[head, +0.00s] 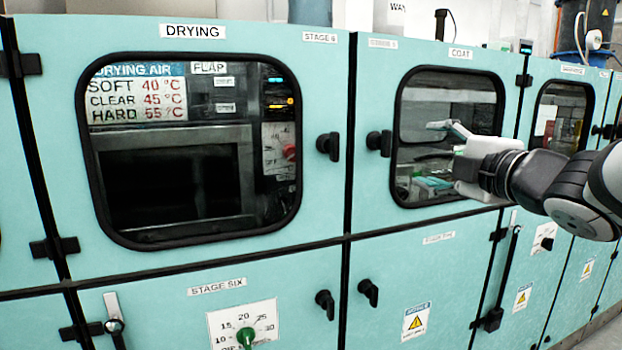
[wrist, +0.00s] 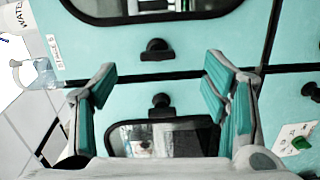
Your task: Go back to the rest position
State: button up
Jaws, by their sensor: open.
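My gripper (head: 445,150) is in front of the COAT door (head: 455,57) in the head view, at the height of its window. In the wrist view my gripper (wrist: 160,90) is open, its two teal-padded fingers wide apart with nothing between them. Past the fingers in the wrist view are two black door knobs (wrist: 157,49) and (wrist: 161,104) on teal panels. My arm (head: 545,180) reaches in from the right of the head view. I cannot tell the exact gap between the fingers and the door.
The DRYING door (head: 325,80) is shut, with a dark window (head: 185,180). Below it is a panel with a green dial (head: 245,336). Black knobs (head: 329,146) and (head: 379,142) stick out by the door seam. A black vertical handle (head: 505,270) stands below my arm.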

jog(key=s+d+f+m+g+h+p, duration=0.1)
jog(key=s+f+m+g+h+p, duration=0.25)
jog(key=s+m, duration=0.5)
jog(key=s+d+f+m+g+h, duration=0.1)
jog(key=s+f+m+g+h, duration=0.2)
jog(key=s+f+m+g, duration=0.4)
jog(key=s+a+f+m+g+y, duration=0.1)
jog(key=s+a+f+m, duration=0.1)
jog(key=s, duration=0.5)
jog(key=s+a+f+m+g+y+p, duration=0.1)
jog(key=s+a, duration=0.3)
jog(key=s, duration=0.4)
jog(key=shift+a+f+m, duration=0.2)
jog(key=shift+f+m, duration=0.4)
jog(key=shift+m, duration=0.05)
jog(key=shift+g+y, duration=0.25)
